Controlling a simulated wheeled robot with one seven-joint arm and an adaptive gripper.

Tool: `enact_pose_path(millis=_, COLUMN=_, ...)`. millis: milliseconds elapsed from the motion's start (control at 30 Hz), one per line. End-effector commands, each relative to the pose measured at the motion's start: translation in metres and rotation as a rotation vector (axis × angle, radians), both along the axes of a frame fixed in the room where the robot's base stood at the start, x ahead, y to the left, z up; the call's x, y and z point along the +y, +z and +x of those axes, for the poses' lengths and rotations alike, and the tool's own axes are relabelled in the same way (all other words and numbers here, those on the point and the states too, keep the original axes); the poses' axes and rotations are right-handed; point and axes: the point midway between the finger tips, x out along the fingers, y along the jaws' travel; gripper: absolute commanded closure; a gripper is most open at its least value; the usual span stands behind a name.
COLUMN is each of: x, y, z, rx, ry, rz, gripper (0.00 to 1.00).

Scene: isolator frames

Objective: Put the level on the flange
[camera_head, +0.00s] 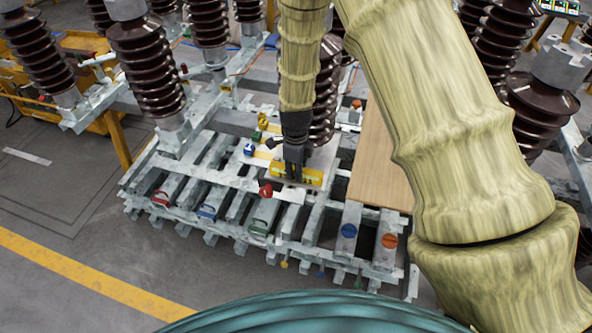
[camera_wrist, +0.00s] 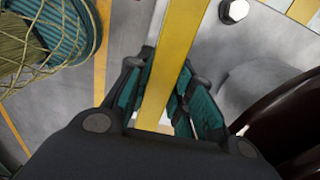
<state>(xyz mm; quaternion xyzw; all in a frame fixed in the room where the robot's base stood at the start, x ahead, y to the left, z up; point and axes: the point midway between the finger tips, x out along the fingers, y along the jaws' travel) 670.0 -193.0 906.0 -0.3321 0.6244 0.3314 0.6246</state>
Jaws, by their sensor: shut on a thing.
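The level is a yellow bar (camera_head: 297,176) with dark marks, in the middle of the camera_head view. My gripper (camera_head: 295,168) points down and is shut on the level's middle. In the wrist view the level (camera_wrist: 178,50) runs lengthwise between the dark and teal fingers (camera_wrist: 163,85), and its far end leaves the picture at the top. In the camera_head view the level appears over the pale steel frame. Its height above the frame cannot be told. A grey rounded part (camera_wrist: 262,88) is to the right of the level in the wrist view; I cannot tell which part is the flange.
Brown ribbed insulators (camera_head: 145,60) stand around the frame (camera_head: 170,170). A wooden board (camera_head: 378,160) lies right of the gripper. Small coloured parts, such as a red one (camera_head: 265,190) and a blue one (camera_head: 249,149), sit nearby. Grey floor (camera_head: 60,205) is open at left.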

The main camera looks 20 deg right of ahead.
Motion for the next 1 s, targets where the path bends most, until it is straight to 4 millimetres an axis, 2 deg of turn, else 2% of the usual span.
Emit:
enact_pose_path(millis=33, x=0.0, y=-0.002, z=0.0, rx=0.0, ry=0.0, rz=0.0, gripper=1.0)
enact_pose_path(millis=67, x=0.0, y=-0.002, z=0.0, rx=0.0, ry=0.0, rz=0.0, gripper=0.75)
enact_pose_path(millis=167, x=0.0, y=-0.001, z=0.0, rx=0.0, ry=0.0, rz=0.0, gripper=0.57)
enact_pose_path(millis=200, x=0.0, y=-0.001, z=0.0, rx=0.0, ry=0.0, rz=0.0, gripper=0.56)
enact_pose_path(millis=633, x=0.0, y=0.004, z=0.0, rx=-0.001, ry=0.0, rz=-0.001, gripper=0.56)
enact_pose_path(millis=1000, x=0.0, y=0.041, z=0.001, rx=-0.002, ry=-0.001, rz=-0.002, gripper=0.56)
